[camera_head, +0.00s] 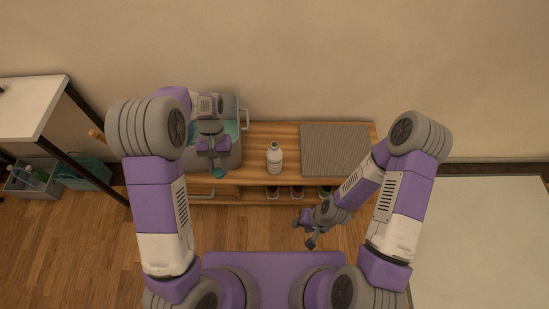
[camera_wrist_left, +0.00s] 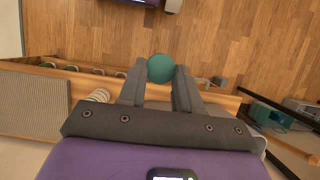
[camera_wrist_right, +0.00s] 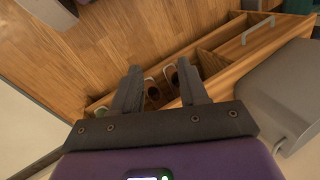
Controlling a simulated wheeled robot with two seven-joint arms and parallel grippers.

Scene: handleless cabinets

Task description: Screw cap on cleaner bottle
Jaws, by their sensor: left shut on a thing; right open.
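A white bottle (camera_head: 275,158) stands upright on the wooden cabinet top (camera_head: 258,135); no cap shows on its narrow neck. Its ribbed white part shows at the left of my gripper in the left wrist view (camera_wrist_left: 98,96). My left gripper (camera_head: 218,172) is shut on a round teal cap (camera_wrist_left: 160,68), held between the fingertips to the left of the bottle, apart from it. The cap also shows in the head view (camera_head: 219,173). My right gripper (camera_head: 307,229) is open and empty, low in front of the cabinet, to the right of the bottle and apart from it.
A grey ribbed mat (camera_head: 335,150) lies on the cabinet top right of the bottle. A grey container (camera_head: 235,155) sits at the left end, partly behind my left arm. A white table (camera_head: 30,105) stands far left.

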